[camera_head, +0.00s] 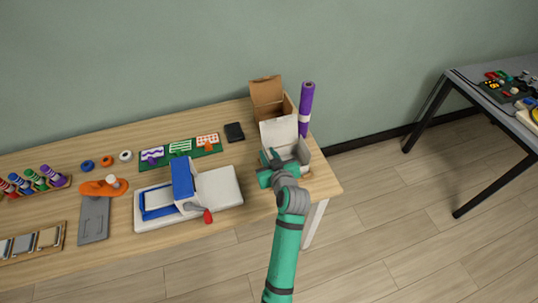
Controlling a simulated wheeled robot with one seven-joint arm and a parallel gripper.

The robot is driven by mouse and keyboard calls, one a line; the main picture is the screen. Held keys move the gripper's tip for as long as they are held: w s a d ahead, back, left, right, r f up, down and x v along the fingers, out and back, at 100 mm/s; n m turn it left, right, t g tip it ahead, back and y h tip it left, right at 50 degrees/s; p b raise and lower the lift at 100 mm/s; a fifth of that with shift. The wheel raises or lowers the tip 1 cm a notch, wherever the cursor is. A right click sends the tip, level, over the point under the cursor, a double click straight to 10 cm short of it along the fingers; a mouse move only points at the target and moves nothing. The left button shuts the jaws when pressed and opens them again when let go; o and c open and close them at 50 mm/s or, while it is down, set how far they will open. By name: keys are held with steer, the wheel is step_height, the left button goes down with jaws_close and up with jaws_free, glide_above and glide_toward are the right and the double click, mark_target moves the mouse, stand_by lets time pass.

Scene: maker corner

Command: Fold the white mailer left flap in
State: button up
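The white mailer (279,133) stands near the right end of the wooden table, with a pale panel raised at its back. A pale grey side part of it (305,151) shows to the right of my gripper. My gripper (270,157) is at the mailer's front left, over or inside it, and hides most of its inside and its left side. I cannot make out the left flap or whether my gripper touches it. The fingers are small and partly hidden by my wrist, so their opening does not show.
An open brown box (267,96) stands just behind the mailer. A purple roll (306,105) stands upright close on the right. A blue and white press (184,188) lies to the left, and a black device (234,132) lies behind it. The table (325,183) ends just right of the mailer.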

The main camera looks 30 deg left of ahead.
steer(key=shift+s+a, duration=0.1)
steer(key=shift+s, duration=0.1)
jaws_close()
steer(key=shift+w+d, duration=0.15)
steer(key=shift+d, duration=0.05)
steer(key=m, duration=0.1)
steer(key=w+d+m+g+y, duration=0.1)
steer(key=m, duration=0.1)
steer(key=shift+w+d+f+m+g+y, duration=0.2)
steer(key=shift+w+m+g+y, duration=0.1)
steer(key=shift+m+g+y, duration=0.1)
steer(key=m+y, duration=0.1)
steer(key=w+f+m+g, duration=0.1)
steer(key=m, duration=0.1)
steer(key=shift+d+y, duration=0.4)
steer(key=shift+w+d+f+m+g+y, duration=0.15)
steer(key=shift+f+m+y, duration=0.2)
steer(key=shift+m, duration=0.4)
steer(key=shift+w+d+f+m+g+y, duration=0.2)
steer(key=shift+m+y, duration=0.25)
steer(key=shift+m, duration=0.3)
steer(key=shift+a+f, duration=0.1)
steer(key=shift+c, duration=2.2)
jaws_free()
steer(key=shift+s, duration=0.1)
